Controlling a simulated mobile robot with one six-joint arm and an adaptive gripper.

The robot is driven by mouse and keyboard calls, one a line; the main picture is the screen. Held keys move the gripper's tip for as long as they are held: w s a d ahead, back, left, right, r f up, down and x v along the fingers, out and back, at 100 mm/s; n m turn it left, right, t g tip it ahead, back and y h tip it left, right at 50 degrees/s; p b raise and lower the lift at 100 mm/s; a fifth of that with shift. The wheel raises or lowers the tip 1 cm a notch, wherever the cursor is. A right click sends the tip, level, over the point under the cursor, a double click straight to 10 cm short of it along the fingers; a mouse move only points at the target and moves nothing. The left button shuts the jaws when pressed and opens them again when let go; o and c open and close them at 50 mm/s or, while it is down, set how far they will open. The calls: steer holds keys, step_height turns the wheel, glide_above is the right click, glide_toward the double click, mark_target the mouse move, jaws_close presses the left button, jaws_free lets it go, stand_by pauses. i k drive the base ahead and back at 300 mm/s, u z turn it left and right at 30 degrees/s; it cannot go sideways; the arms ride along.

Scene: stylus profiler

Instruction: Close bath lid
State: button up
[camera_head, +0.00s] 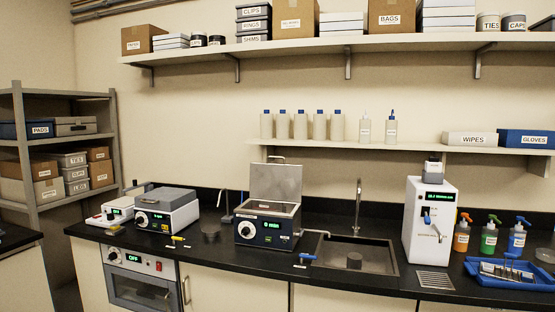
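The bath (266,229) stands on the black counter left of the sink, a dark blue box with a dial and a lit green display on its front. Its grey metal lid (276,182) stands raised and nearly upright at the back, with a small handle (276,158) at its top edge. The open top of the bath shows below the lid; its contents are too small to make out. My gripper is not in view.
A grey-lidded instrument (166,209) stands to the left, with a stand (227,205) between it and the bath. The sink (352,256) with a tall faucet (357,205) lies to the right. A bottle shelf (300,146) runs above and behind the lid.

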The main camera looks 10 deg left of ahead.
mark_target(283, 182)
steer(key=u, duration=0.05)
steer(key=i, duration=1)
steer(key=z, duration=0.05)
